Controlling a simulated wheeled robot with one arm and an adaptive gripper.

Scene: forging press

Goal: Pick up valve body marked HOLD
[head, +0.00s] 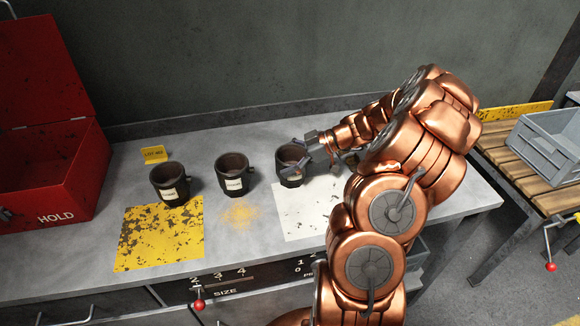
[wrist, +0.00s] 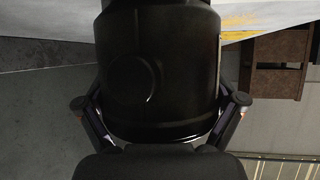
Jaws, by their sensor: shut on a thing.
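Three dark cup-shaped valve bodies stand in a row on the grey bench. The left valve body (head: 169,183) and the middle valve body (head: 234,174) carry white labels too small to read. The right valve body (head: 290,172) is at the white patch, and my gripper (head: 303,155) is shut on it. In the wrist view this dark valve body (wrist: 160,70) fills the space between my two fingers. Its label is not readable, so I cannot tell which one is marked HOLD. I cannot tell whether the held body touches the bench.
A red box (head: 70,185) lettered HOLD, lid open, stands at the left. A worn yellow patch (head: 160,238) and a white patch (head: 305,222) mark the bench. A yellow tag (head: 155,154) stands behind the left body. A grey crate (head: 545,150) sits on slats at the right.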

